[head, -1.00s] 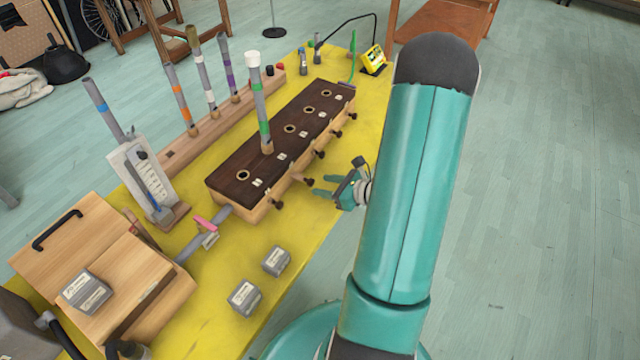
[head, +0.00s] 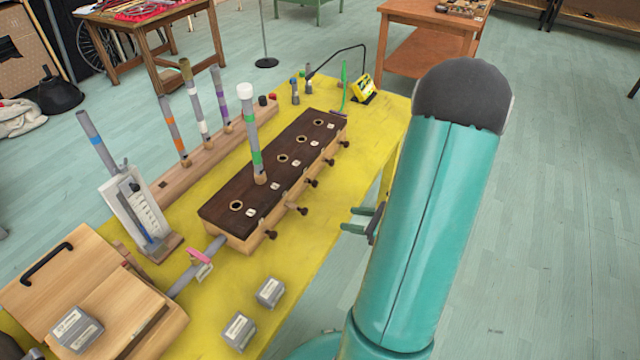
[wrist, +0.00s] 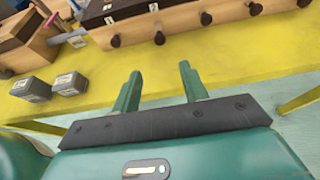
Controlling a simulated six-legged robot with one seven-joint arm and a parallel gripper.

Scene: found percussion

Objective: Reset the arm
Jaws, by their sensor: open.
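My gripper (head: 367,220) is open and empty. In the head view it is beside the yellow table's right edge, partly hidden behind my teal arm. In the wrist view its two green fingers (wrist: 160,88) stand apart, with only the yellow table (wrist: 220,80) behind them. The dark-topped wooden block (head: 318,132) with holes and side knobs stands on the table, apart from the gripper. A grey tube with a green band (head: 254,140) stands upright in one of its holes.
Two grey blocks (head: 270,292) (head: 239,331) lie on the table's near part. A rail with several banded tubes (head: 200,152) runs behind the wooden block. A wooden box (head: 75,260) is at left. A brown table (head: 425,52) stands beyond. The floor (head: 550,200) at right is clear.

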